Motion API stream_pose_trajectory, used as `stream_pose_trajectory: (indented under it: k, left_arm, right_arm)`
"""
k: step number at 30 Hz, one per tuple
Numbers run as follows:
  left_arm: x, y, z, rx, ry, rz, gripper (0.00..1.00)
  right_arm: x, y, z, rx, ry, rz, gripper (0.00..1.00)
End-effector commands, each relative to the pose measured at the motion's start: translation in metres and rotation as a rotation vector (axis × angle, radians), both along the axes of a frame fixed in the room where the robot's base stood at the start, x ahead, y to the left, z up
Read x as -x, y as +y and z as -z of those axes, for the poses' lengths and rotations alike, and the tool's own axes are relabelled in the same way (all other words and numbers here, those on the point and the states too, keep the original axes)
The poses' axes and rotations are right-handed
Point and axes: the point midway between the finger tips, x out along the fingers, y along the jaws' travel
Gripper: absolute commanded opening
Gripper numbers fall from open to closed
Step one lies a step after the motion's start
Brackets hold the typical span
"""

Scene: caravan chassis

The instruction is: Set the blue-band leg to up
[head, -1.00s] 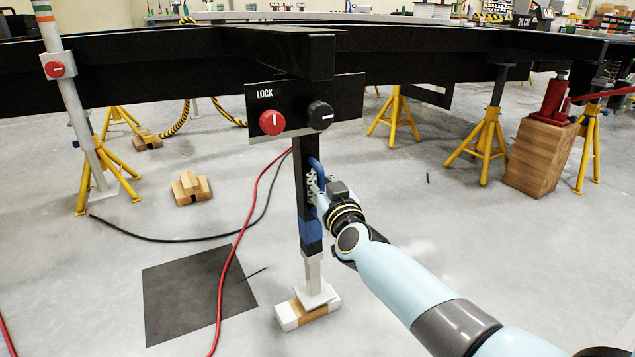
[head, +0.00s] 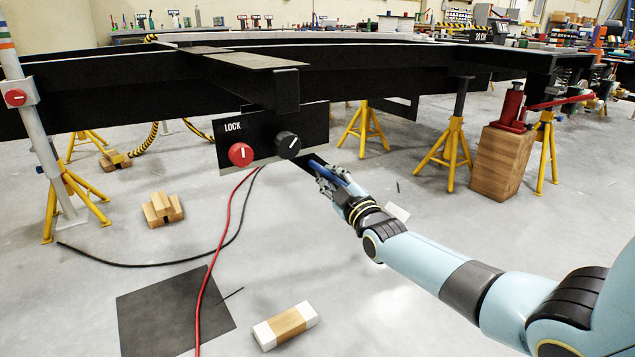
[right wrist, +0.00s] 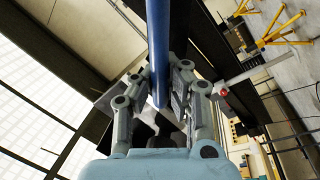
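The blue-band leg (head: 308,163) hangs from the black frame just behind the control plate. It is swung up, sloping out to the right at a shallow angle, and my right arm hides most of it. A pale foot plate (head: 397,212) shows past my forearm. My right gripper (head: 328,178) is at the leg's blue handle (head: 346,178). The LOCK plate (head: 231,145) carries a red knob (head: 241,154) and a black knob (head: 288,144). My left gripper is out of view.
A white-ended wooden block (head: 286,326) lies bare on the floor beside a dark mat (head: 160,310). Red and black cables trail across the floor. Yellow stands (head: 446,150) and a red jack on a wooden block (head: 498,162) stand right. Front floor is mostly clear.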

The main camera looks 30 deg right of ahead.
Motion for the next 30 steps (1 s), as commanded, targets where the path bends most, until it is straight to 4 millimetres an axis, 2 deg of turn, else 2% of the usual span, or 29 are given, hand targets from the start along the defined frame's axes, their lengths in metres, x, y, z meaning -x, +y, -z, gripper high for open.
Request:
stream_pose_trajectory:
  k: [1,9,18,30]
  left_arm:
    - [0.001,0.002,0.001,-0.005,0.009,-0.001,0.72]
    - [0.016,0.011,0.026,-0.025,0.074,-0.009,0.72]
    - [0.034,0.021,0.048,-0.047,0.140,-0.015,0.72]
    - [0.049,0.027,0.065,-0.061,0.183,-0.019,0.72]
  right_arm:
    - [0.001,-0.008,-0.009,0.055,-0.002,0.002,0.00]
    - [0.000,-0.026,-0.041,0.308,-0.012,0.002,0.00]
    - [-0.001,-0.035,-0.074,0.548,-0.025,0.000,0.00]
    - [-0.001,-0.036,-0.095,0.716,-0.031,-0.001,0.00]
